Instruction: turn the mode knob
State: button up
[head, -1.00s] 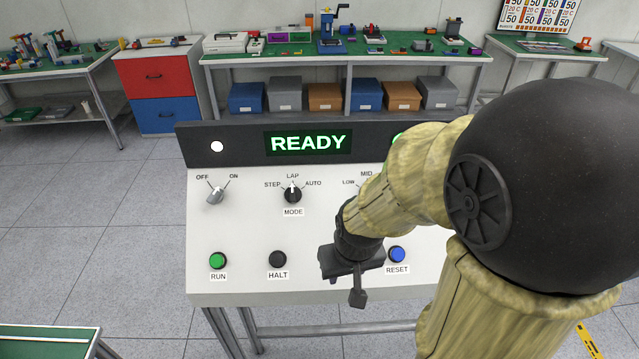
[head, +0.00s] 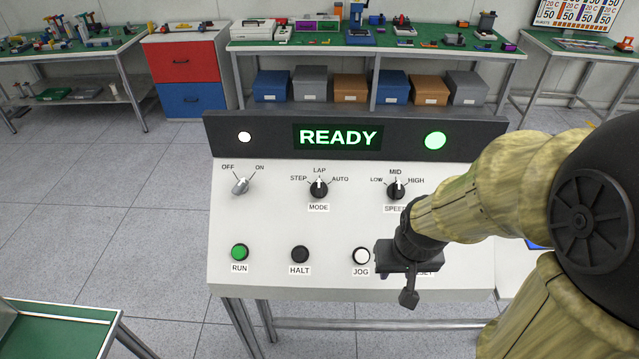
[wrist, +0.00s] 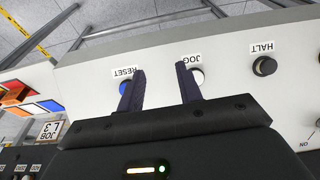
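The mode knob (head: 319,188) is a black round knob with a white pointer, on the upper middle of the white sloped panel (head: 275,215). Its pointer is up at LAP, between STEP and AUTO. My gripper (head: 409,296) is over the lower right of the panel, down and to the right of the mode knob and apart from it. In the wrist view my gripper (wrist: 160,88) shows two dark fingers spread apart with nothing between them. The fingers are near the RESET and JOG buttons. The mode knob is not in the wrist view.
The speed knob (head: 396,188) is right of the mode knob; the OFF/ON switch (head: 240,185) is left. RUN (head: 240,252), HALT (head: 300,254) and JOG (head: 361,255) buttons line the lower panel. The display (head: 338,137) reads READY. Space over the mode knob is clear.

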aim_at(319, 186)
jog(key=w+a+r+p, duration=0.2)
jog(key=w+a+r, duration=0.2)
jog(key=r, duration=0.3)
jog(key=w+a+r+t+p, duration=0.1)
jog(key=w+a+r+p, duration=0.1)
jog(key=w+a+r, duration=0.2)
jog(key=w+a+r+t+p, duration=0.1)
jog(key=w+a+r+p, duration=0.1)
jog(key=a+r, duration=0.5)
notch_tip(319, 186, up, 4)
jog(key=shift+w+a+f, duration=0.15)
jog(key=shift+w+f, duration=0.1)
jog(key=shift+w, duration=0.65)
jog(key=p+x, duration=0.2)
jog(key=x, duration=1.5)
jog(key=shift+w+f+p, duration=0.2)
jog(key=shift+f+p, duration=0.15)
jog(key=shift+p, duration=0.05)
jog(key=shift+s, duration=0.1)
jog(key=shift+r, duration=0.1)
grip_shut()
